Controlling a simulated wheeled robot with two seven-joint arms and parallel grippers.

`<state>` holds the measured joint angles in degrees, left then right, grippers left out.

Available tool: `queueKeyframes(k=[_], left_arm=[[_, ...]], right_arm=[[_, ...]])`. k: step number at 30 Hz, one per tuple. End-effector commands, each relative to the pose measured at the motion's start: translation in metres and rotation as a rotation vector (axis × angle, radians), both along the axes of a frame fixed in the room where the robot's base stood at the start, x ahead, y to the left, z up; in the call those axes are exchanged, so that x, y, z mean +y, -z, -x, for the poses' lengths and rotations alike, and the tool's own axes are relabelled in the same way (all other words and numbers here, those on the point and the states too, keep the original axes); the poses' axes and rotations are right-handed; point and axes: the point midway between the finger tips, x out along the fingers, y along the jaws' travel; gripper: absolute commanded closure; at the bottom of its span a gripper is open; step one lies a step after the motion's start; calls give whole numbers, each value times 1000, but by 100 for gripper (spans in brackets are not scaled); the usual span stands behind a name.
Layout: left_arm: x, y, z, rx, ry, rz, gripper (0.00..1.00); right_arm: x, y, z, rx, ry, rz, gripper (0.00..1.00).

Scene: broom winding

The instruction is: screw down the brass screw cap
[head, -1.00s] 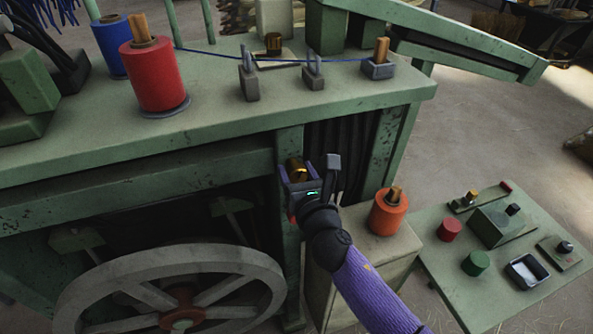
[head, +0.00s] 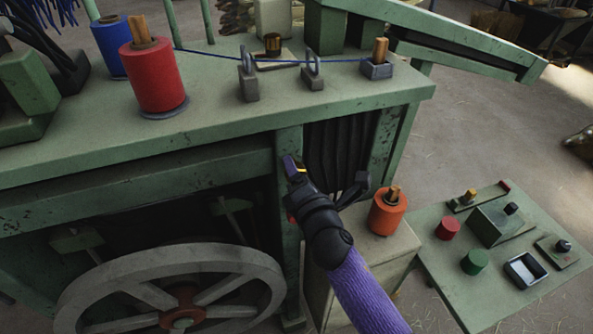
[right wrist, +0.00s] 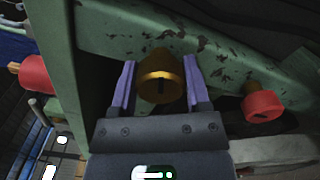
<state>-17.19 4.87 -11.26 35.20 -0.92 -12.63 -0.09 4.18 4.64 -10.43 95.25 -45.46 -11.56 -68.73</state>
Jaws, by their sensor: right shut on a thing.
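The gripper hides most of the cap there, and only a small yellow edge shows. My right gripper is shut on the cap. My left gripper is not in view. How far the cap is screwed in cannot be told.
A green machine table (head: 220,125) stands above, with red (head: 158,78) and blue (head: 108,45) spools. A spoked wheel (head: 180,255) is below left. An orange spool (head: 388,212) stands on a box right of my arm. A low control panel (head: 500,285) is at right.

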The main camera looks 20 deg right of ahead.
Motion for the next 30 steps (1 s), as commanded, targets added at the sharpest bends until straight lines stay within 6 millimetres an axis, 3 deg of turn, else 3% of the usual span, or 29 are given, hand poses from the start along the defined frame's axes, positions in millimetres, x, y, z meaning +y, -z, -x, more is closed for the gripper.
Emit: queueKeyframes(k=[30], left_arm=[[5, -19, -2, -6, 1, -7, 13]], right_arm=[[0, 2, 0, 36, 3, -961, 98]])
